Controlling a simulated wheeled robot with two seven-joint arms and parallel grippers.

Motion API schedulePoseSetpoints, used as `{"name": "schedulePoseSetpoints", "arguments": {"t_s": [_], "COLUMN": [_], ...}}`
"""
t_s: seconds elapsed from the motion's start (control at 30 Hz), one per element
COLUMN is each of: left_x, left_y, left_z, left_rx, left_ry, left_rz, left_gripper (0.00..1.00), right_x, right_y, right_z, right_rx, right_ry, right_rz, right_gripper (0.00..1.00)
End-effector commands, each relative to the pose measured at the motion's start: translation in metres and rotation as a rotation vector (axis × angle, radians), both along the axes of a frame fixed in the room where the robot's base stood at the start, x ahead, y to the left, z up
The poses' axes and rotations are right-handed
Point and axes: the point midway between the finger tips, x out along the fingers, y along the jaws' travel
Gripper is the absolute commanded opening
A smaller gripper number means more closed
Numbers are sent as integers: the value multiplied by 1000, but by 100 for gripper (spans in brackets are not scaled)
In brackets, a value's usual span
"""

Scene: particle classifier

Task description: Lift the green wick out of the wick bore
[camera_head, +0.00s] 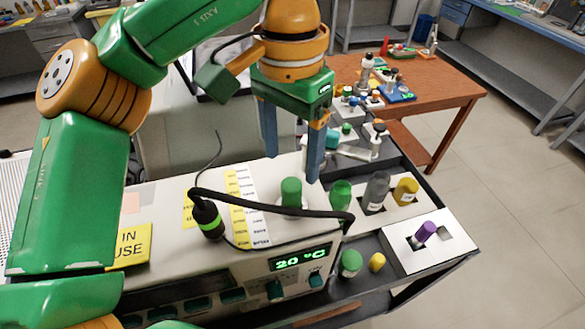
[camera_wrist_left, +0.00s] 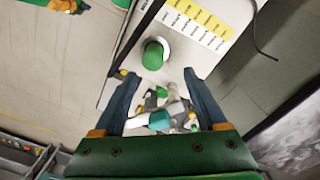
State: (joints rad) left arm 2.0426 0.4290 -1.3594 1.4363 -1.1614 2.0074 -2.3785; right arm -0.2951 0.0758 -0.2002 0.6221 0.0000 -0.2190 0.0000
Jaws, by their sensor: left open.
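The green wick (camera_head: 291,193) is a short green cylinder standing upright in a pale ring on top of the white device (camera_head: 160,205) with the "20 °C" display. The bore itself is hidden under it. In the left wrist view the green wick (camera_wrist_left: 155,54) shows end-on, just beyond the fingertips. My left gripper (camera_head: 292,165) points down, open and empty, with its blue fingers spread above and behind the wick. In the left wrist view the gripper (camera_wrist_left: 160,77) has nothing between its fingertips. My right gripper is not in view.
A black cable (camera_head: 270,207) arches across the device in front of the wick. Another green cylinder (camera_head: 340,195), a grey one (camera_head: 376,190) and a yellow one (camera_head: 406,190) stand to the right. A purple piece (camera_head: 425,231) sits in a white block. A brown table (camera_head: 440,95) stands behind.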

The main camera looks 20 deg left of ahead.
Motion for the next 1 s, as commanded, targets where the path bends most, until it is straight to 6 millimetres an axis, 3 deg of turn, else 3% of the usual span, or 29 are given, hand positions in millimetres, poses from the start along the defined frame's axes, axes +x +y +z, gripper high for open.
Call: {"name": "schedulePoseSetpoints", "arguments": {"t_s": [0.23, 0.4, 0.63, 0.67, 0.9, 0.93, 1.0], "left_x": [2, 3, 3, 3, 3, 3, 3], "left_y": [3, 4, 3, 3, 2, 2, 2], "left_z": [-38, -64, -69, -69, -69, -69, -69], "left_rx": [4, 4, 1, 1, 1, 1, 1], "left_ry": [3, 0, -1, -1, -1, -1, -1], "left_rz": [-7, -4, -3, -3, -3, -3, -3], "left_gripper": [74, 74, 74, 72, 7, 0, 0], "right_x": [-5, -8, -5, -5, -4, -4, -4], "right_y": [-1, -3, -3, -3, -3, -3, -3], "right_z": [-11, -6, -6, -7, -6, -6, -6], "right_rx": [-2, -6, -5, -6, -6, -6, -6], "right_ry": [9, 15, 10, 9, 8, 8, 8], "right_rz": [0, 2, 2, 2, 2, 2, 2], "right_gripper": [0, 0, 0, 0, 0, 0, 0]}}
